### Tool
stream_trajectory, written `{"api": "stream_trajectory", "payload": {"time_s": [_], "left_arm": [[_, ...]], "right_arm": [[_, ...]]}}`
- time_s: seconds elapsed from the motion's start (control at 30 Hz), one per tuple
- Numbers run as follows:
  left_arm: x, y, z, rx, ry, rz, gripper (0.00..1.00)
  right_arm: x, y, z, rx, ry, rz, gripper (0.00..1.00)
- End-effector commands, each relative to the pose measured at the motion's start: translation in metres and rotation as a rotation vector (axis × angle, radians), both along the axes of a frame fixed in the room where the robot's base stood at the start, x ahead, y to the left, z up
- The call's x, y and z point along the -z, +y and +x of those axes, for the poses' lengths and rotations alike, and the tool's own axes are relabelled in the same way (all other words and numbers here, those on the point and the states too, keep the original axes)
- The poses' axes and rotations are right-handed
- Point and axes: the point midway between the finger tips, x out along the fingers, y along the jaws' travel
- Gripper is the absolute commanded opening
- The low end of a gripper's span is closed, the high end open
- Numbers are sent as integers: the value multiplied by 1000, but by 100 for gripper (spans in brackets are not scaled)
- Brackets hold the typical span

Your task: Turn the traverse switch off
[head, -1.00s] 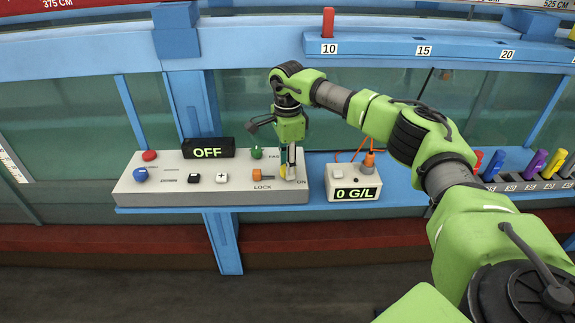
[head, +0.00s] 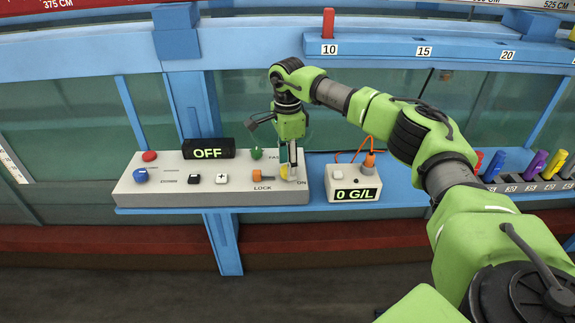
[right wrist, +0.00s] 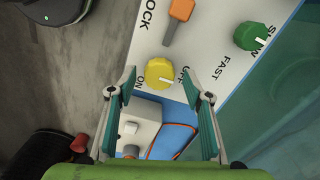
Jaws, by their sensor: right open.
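The traverse switch looks to be the yellow round knob (right wrist: 159,73) with a white pointer line, between the OFF and ON labels. In the right wrist view its line points to the lower right, nearer the OFF label. It sits on the sloped grey control panel (head: 150,190), at the panel's right end. My right gripper (right wrist: 160,88) is open, its two fingers spread to either side of the knob, apart from it as far as I can see. In the head view the right gripper (head: 289,170) partly hides the knob. My left gripper is not in view.
The panel also carries an orange lever (head: 262,177) by LOCK, a green knob (head: 256,153), a blue knob (head: 140,175), a red button (head: 149,156) and a display (head: 208,149) reading OFF. A meter box (head: 353,185) reading 0 G/L stands close at right.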

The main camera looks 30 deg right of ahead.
Motion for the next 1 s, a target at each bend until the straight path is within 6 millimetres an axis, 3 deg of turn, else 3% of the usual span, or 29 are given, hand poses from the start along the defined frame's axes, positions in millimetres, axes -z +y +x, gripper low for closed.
{"api": "stream_trajectory", "payload": {"time_s": [0.3, 0.5, 0.7, 1.0], "left_arm": [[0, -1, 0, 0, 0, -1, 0], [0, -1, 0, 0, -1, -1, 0], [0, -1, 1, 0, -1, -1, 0], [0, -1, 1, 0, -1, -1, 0]], "right_arm": [[-67, 0, 1, 0, -5, 1, 46], [-99, 0, 1, 1, -3, 0, 46], [-111, 0, 0, 0, -1, 1, 46], [-111, 0, 0, 0, -1, 1, 46]]}}
